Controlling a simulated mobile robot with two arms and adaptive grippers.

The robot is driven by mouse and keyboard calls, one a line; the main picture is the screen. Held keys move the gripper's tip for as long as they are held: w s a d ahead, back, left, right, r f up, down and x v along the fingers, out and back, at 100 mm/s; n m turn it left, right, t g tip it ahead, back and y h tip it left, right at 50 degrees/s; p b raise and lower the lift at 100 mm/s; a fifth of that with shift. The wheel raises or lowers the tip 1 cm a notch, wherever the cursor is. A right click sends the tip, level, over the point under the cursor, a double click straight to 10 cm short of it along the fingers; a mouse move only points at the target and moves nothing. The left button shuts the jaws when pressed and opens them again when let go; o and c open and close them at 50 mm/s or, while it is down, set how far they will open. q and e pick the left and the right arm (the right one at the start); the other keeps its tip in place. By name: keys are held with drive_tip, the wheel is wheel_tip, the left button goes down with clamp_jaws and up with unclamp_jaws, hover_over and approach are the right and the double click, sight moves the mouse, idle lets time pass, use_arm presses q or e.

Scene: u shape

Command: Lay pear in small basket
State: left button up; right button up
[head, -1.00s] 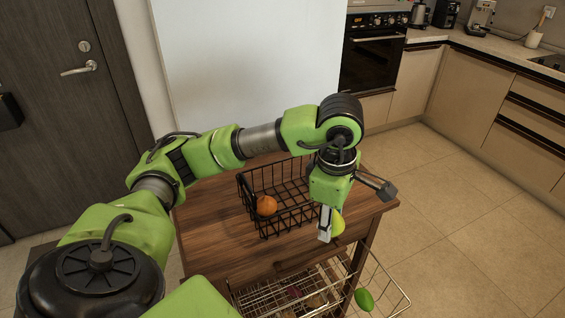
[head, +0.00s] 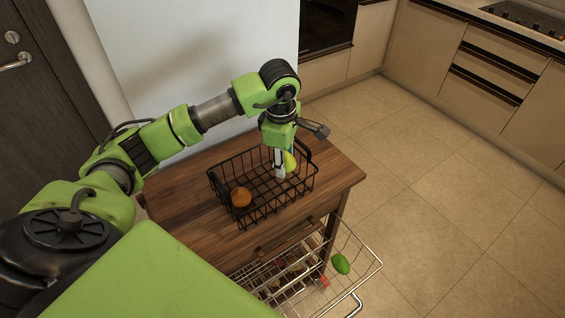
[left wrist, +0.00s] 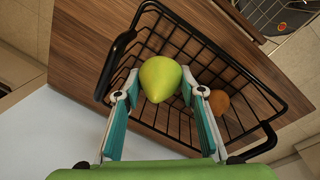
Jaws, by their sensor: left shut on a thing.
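The yellow-green pear (head: 290,162) is held in my left gripper (head: 283,169), which is shut on it. In the left wrist view the pear (left wrist: 160,79) sits between the two teal-padded fingers (left wrist: 160,98). The small basket (head: 262,207) is black wire and stands on the wooden cart top; it also shows in the left wrist view (left wrist: 236,66). The gripper and pear are over the right part of the basket; whether the pear touches its floor I cannot tell. My right gripper is not in view.
An orange round fruit (head: 241,197) lies in the left part of the basket. The wooden cart top (head: 190,232) is clear around the basket. A wire drawer (head: 350,290) below holds a green fruit (head: 341,264) and other items.

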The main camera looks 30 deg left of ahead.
use_arm(q)
drive_tip(key=shift+w+a+f, duration=0.25)
drive_tip(key=shift+w+f, duration=0.15)
drive_tip(key=shift+f, duration=0.15)
drive_tip(key=shift+w+a+f, duration=0.25)
drive_tip(key=shift+w+f, duration=0.1)
drive_tip(key=shift+f, duration=0.15)
wheel_tip(320, 180, down, 3)
drive_tip(key=shift+a+f+p, duration=0.1)
drive_tip(key=shift+a+p, duration=0.05)
drive_tip(key=shift+p, duration=1.05)
drive_tip(key=shift+w+f, duration=0.1)
drive_tip(key=shift+f, duration=0.1)
drive_tip(key=shift+f+b, duration=0.15)
drive_tip(key=shift+b, duration=0.2)
drive_tip(key=o, duration=0.9)
